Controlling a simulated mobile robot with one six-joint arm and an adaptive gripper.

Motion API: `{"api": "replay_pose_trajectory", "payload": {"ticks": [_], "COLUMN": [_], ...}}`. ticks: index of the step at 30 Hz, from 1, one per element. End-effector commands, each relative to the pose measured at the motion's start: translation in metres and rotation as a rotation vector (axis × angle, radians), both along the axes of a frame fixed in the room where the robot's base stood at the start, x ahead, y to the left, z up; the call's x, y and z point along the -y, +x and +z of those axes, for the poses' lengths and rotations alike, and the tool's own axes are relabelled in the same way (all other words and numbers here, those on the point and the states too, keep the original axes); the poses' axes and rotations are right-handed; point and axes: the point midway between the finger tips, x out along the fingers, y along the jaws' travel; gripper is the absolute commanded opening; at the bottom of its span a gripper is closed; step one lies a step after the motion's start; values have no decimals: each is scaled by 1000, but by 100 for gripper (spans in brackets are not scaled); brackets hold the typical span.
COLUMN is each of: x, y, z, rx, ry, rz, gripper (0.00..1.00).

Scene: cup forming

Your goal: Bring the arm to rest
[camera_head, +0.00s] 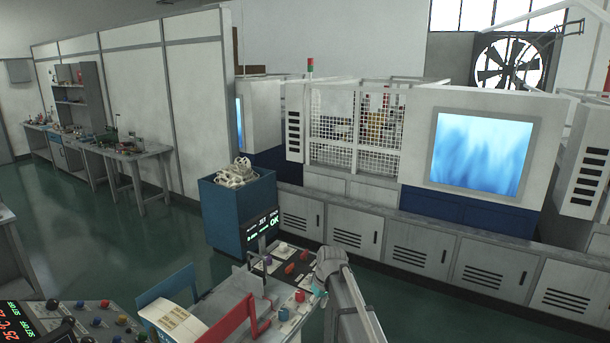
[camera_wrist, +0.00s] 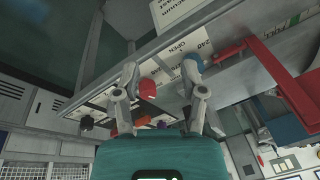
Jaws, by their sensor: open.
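My arm rises from the bottom of the head view, right of the small control table (camera_head: 242,290). My gripper shows in the wrist view (camera_wrist: 160,72) with its teal body and two grey fingers spread apart. Nothing is held between them. In the wrist view a red knob (camera_wrist: 147,89) on the control panel shows in the gap between the fingers, and I cannot tell how far beyond them it is. In the head view, only a bit of teal shows beside the arm at the table's right edge, and the fingers cannot be made out.
A blue bin (camera_head: 222,212) filled with pale parts stands behind the table. A red bracket (camera_head: 238,320) and a blue bracket (camera_head: 165,292) stand at the table's front. A button console (camera_head: 105,320) is at the lower left. Machines line the back; green floor is open at left.

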Motion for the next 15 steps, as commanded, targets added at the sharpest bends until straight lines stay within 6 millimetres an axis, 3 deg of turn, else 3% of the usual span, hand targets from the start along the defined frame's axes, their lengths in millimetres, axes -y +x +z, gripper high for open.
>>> {"api": "replay_pose_trajectory", "payload": {"ticks": [1, 6, 12, 15], "x": [18, 64, 107, 121], "y": [-32, -101, -177, -203], "z": [-9, -23, -37, -41], "rx": [-11, -46, -81, -90], "ry": [-18, -78, -144, -168], "rz": [-45, -195, -361, -424], "gripper": [54, 54, 54, 54]}}
